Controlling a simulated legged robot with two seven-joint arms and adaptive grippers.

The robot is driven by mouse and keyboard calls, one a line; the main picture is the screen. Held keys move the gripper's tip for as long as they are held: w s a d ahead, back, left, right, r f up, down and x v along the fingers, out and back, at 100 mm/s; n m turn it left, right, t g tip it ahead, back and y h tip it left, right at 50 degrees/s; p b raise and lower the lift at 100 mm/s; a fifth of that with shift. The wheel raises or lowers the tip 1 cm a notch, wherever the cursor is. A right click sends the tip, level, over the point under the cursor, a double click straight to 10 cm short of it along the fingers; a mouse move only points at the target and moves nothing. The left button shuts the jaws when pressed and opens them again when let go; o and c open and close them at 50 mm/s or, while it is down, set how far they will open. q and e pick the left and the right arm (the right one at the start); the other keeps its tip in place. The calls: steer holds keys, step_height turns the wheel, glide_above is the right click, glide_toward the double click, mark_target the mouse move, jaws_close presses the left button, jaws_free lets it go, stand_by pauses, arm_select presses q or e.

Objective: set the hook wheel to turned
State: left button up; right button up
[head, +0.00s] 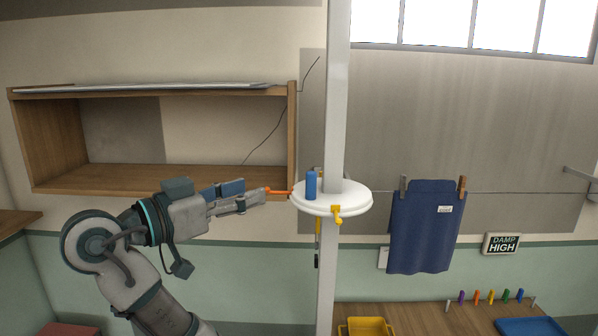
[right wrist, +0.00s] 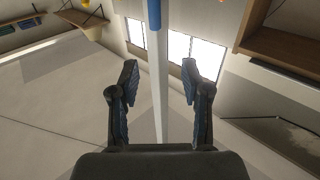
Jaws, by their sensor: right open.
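The hook wheel (head: 345,205) is a white disc around a white upright pole in the head view. A blue upright handle (head: 311,186) stands on its near left side. A yellow hook (head: 338,214) hangs at its front rim and an orange hook (head: 279,192) sticks out on the left. My right gripper (head: 250,193) is just left of the wheel, pointing towards it, near the orange hook. In the right wrist view its two fingers are spread with nothing between them; a blue piece (right wrist: 154,14) shows at the top, beyond the fingertips. My left gripper is not in view.
A wooden wall shelf (head: 150,178) is behind my right arm. A blue cloth (head: 424,228) hangs from a line by clothespins, right of the wheel. A bench (head: 415,318) below holds a yellow tray (head: 366,328), a blue tray (head: 530,327) and several coloured pegs. A DAMP HIGH sign (head: 501,244) is on the wall.

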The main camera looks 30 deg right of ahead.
mark_target(307, 175)
steer(key=x, duration=0.5)
steer(key=p+x, duration=0.1)
steer(key=x, duration=0.4)
steer(key=p+x, duration=0.1)
steer(key=x, duration=0.4)
steer(key=shift+s+d+f, duration=0.25)
steer(key=shift+s, duration=0.15)
steer(key=shift+w+d+p, duration=0.15)
steer(key=shift+p, duration=0.15)
steer(key=shift+w+a+r, duration=0.1)
steer(key=shift+a+r, duration=0.05)
steer(key=shift+a, duration=0.8)
steer(key=shift+d, duration=0.6)
steer(key=c, duration=0.8)
steer(key=shift+d, duration=0.25)
jaws_close()
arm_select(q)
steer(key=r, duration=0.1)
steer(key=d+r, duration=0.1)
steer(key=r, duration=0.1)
